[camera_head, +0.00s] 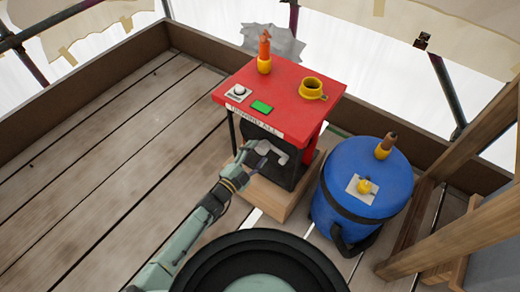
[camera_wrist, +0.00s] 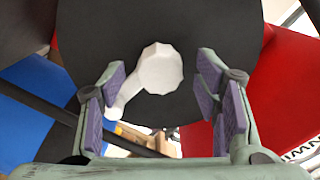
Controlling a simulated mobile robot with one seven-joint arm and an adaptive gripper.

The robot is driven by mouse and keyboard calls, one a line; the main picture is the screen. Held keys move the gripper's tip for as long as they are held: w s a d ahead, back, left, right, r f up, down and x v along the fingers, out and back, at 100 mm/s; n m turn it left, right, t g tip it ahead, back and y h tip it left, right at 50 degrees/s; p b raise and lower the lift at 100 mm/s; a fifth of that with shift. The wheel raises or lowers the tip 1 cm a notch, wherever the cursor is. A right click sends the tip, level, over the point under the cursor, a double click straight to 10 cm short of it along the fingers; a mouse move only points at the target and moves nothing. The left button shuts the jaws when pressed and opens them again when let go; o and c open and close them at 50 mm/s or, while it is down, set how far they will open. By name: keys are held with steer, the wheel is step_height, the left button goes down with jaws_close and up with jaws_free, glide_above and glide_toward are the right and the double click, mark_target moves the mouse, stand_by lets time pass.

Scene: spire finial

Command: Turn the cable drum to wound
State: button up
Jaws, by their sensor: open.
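The cable drum (camera_head: 288,174) is a dark disc below the red machine top, partly hidden by my gripper. Its black face (camera_wrist: 225,25) fills the upper middle of the wrist view. A white crank (camera_head: 272,150) is on the drum face. In the wrist view the crank (camera_wrist: 160,70) has a faceted round knob, with an arm slanting down and left. My gripper (camera_head: 254,156) is open in front of the drum. In the wrist view the purple pads of my gripper (camera_wrist: 160,78) stand on either side of the knob, with visible gaps.
The red top (camera_head: 290,85) carries an orange-and-yellow bottle-like item (camera_head: 264,52), a yellow cup (camera_head: 311,88), a white knob (camera_head: 239,91) and a green button (camera_head: 262,107). A blue barrel (camera_head: 335,185) stands close on the right. Planked floor (camera_head: 90,150) on the left is clear.

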steer(key=shift+x, duration=1.2)
steer(key=shift+c, duration=0.4)
jaws_close()
